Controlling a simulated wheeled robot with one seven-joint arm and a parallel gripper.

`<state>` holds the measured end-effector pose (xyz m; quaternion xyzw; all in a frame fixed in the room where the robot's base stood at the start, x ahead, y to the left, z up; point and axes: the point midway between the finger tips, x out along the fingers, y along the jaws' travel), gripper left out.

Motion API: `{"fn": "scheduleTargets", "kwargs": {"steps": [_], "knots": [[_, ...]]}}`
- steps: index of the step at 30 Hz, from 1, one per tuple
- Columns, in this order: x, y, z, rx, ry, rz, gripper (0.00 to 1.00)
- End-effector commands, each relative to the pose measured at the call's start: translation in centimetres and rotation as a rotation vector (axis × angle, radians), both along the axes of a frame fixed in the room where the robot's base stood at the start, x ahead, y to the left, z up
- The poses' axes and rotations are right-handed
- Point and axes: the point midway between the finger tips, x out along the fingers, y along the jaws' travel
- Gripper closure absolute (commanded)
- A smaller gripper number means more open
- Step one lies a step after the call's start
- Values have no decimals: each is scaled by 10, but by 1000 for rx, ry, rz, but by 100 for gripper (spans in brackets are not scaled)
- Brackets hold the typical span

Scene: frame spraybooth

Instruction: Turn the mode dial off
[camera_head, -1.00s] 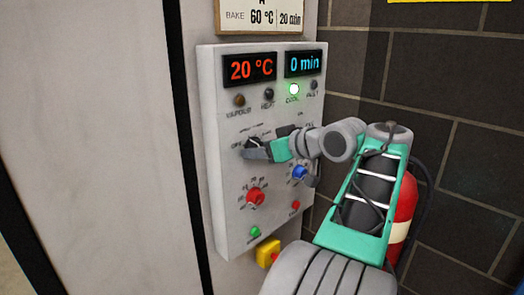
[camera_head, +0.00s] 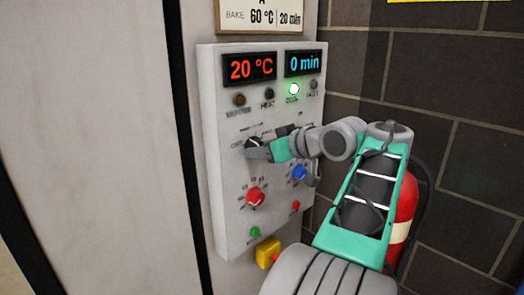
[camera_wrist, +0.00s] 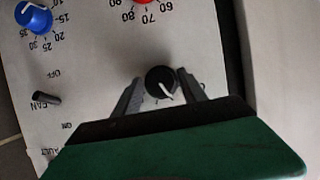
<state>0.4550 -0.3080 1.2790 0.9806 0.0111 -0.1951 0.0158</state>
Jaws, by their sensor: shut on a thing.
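The mode dial is a black round knob with a white pointer line (camera_wrist: 160,82) on the grey control panel (camera_head: 227,205). In the head view the dial (camera_head: 253,143) sits below the indicator lamps, next to an "OFF" label on its left. My gripper (camera_wrist: 158,88) is shut on the dial, one finger on each side of it. In the head view my gripper (camera_head: 262,150) reaches the dial from the right and covers part of it. The pointer line slants in the wrist view; part of the lettering round the dial is hidden by my gripper.
A red knob (camera_head: 255,197) and a blue knob (camera_head: 299,173) sit below the dial. A black fan switch (camera_wrist: 46,98) is near. Displays read 20 °C (camera_head: 250,68) and 0 min (camera_head: 303,63); the cool lamp (camera_head: 294,89) glows. A fire extinguisher (camera_head: 404,205) stands right.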

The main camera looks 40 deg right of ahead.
Motion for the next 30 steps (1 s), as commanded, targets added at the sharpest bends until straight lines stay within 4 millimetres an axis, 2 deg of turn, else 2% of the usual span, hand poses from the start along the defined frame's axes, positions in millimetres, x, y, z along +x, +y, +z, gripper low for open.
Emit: {"fn": "scheduleTargets", "kwargs": {"steps": [13, 24, 30], "knots": [[0, 2, -10, -285, -10, 2, 91], [0, 3, -9, -586, -18, 2, 91], [0, 3, -7, -695, -20, 2, 91]]}}
